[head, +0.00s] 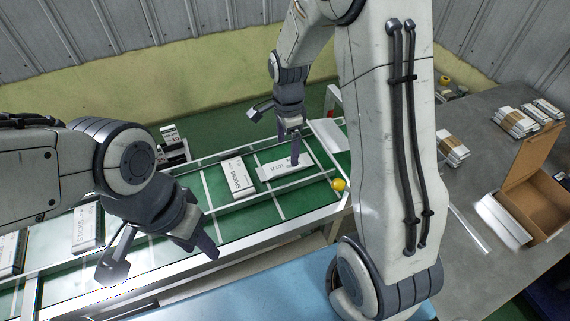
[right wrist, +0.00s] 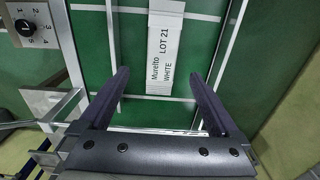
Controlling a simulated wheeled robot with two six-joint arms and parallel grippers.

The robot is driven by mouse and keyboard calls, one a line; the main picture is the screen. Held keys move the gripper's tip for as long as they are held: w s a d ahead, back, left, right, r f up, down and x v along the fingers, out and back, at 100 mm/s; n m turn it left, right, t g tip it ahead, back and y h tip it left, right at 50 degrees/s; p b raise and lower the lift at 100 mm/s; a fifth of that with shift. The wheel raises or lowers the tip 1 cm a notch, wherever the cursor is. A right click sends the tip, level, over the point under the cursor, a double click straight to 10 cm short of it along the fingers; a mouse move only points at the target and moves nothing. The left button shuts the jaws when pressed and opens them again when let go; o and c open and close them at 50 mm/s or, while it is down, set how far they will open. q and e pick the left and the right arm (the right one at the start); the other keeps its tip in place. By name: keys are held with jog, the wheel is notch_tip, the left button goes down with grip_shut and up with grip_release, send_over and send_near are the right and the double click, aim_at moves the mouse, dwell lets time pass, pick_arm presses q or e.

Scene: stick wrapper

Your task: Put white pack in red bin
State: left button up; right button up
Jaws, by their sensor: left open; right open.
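The white pack (right wrist: 165,50), labelled "Murelto LOT 21 WHITE", lies flat on the green conveyor belt. In the head view it (head: 279,169) is at the belt's right part. My right gripper (head: 275,137) is open above it. In the right wrist view the fingers (right wrist: 158,76) stand apart on either side of the pack's near part, with nothing held. My left gripper (head: 160,257) is open and empty over the belt's near edge, left of the middle. I see no red bin in either view.
Another pack (head: 238,178) lies just left of the white pack, and a third pack (head: 88,228) is farther left. An open cardboard box (head: 535,205) and bundled packs (head: 515,122) are on the grey table (head: 475,185) at right.

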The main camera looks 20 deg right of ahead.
aim_at(286, 164)
jog(key=shift+f, duration=0.7)
notch_tip(286, 164, down, 4)
jog(key=shift+a+f+p, duration=0.1)
jog(key=shift+p, duration=0.85)
jog(key=shift+w+f, duration=0.1)
jog(key=shift+f, duration=0.4)
jog(key=shift+r, duration=0.1)
jog(key=c, duration=1.5)
